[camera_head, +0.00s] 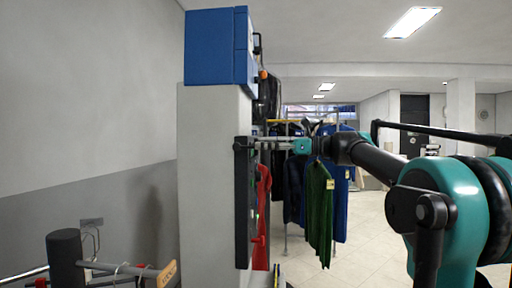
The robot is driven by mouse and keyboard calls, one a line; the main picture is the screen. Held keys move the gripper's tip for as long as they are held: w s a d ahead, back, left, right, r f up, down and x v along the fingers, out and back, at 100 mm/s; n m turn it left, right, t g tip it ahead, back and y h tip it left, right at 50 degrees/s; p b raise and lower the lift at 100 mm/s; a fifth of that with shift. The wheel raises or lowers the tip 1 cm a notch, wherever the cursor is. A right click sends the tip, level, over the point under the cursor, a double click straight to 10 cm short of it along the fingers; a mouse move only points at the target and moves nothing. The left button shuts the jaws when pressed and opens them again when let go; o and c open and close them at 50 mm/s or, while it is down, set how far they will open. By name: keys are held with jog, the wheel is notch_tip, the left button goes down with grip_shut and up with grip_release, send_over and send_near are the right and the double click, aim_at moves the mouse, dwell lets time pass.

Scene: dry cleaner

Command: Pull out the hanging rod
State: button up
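A dark upright panel (243,215) is fixed along the right face of a pale pillar. A slim grey bar (272,144) runs level from near the top of the panel toward my arm; it looks like the hanging rod, though I cannot be sure. My arm comes in from the right, and its teal-and-black end, my gripper (301,146), is at the right end of this bar. The fingers are too small and too merged with the bar to tell whether they touch it or are open or shut.
A blue box (216,47) tops the pillar (208,170). Green (319,210), red (262,215) and blue garments hang beyond. At lower left is a black post (63,258) with a grey bar and hangers. Tiled floor (365,245) shows clear beyond my arm.

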jog(key=shift+x, duration=1.75)
jog(key=shift+c, duration=0.6)
grip_shut()
